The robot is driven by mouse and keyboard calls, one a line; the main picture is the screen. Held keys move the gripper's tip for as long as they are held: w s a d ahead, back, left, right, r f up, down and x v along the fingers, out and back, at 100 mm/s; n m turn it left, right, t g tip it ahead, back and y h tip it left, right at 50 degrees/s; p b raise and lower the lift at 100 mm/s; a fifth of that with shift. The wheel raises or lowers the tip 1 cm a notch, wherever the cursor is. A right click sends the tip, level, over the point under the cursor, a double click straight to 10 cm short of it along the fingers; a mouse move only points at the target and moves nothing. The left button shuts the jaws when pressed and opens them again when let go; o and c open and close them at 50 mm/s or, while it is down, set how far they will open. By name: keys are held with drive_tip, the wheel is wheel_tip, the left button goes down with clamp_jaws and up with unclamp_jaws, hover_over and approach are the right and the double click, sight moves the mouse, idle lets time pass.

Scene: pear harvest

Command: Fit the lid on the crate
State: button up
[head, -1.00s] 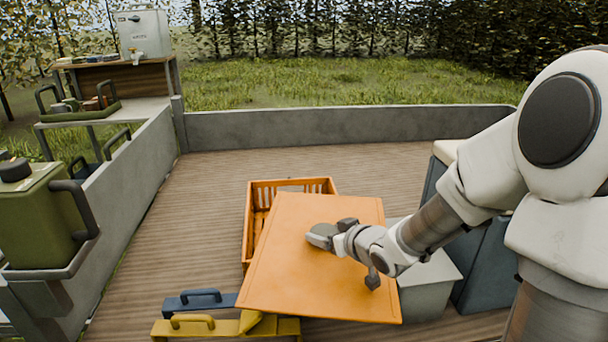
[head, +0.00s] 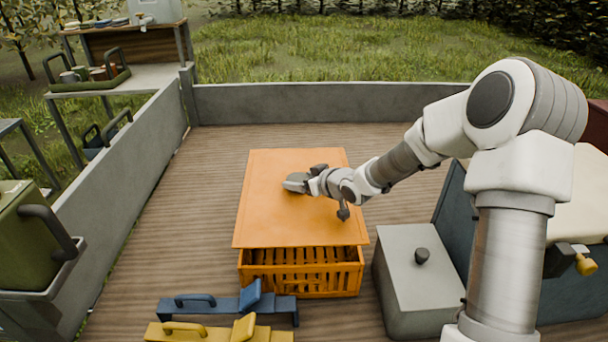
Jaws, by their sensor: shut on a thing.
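The orange lid (head: 275,220) is a flat panel lying over the slatted orange crate (head: 302,283) on the wooden deck. The lid's left edge juts a little past the crate. Whether it is seated on the rim or just above it, I cannot tell. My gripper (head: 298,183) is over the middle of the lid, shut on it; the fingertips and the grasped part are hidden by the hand.
A grey box with a dark knob (head: 415,285) stands right of the crate. Blue (head: 225,303) and yellow (head: 215,331) handled tools lie in front. Low grey walls (head: 300,103) edge the deck. A green canister (head: 30,235) is at left. Deck left of the crate is clear.

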sight(316, 203)
drive_tip(key=shift+f+b, duration=2.55)
drive_tip(key=shift+f, duration=0.25)
drive_tip(key=shift+f+b, duration=0.3)
drive_tip(key=shift+f, duration=0.35)
drive_tip(key=o, duration=1.4)
drive_tip(key=shift+o, duration=0.2)
drive_tip(key=shift+s, duration=0.1)
drive_tip(key=shift+s+d+r+p, duration=0.4)
drive_tip(key=shift+r+p, duration=0.05)
drive_tip(key=shift+p, duration=0.1)
drive_tip(key=shift+p+v, duration=2.8)
drive_tip(key=shift+v, duration=2)
drive_tip(key=shift+s, duration=0.1)
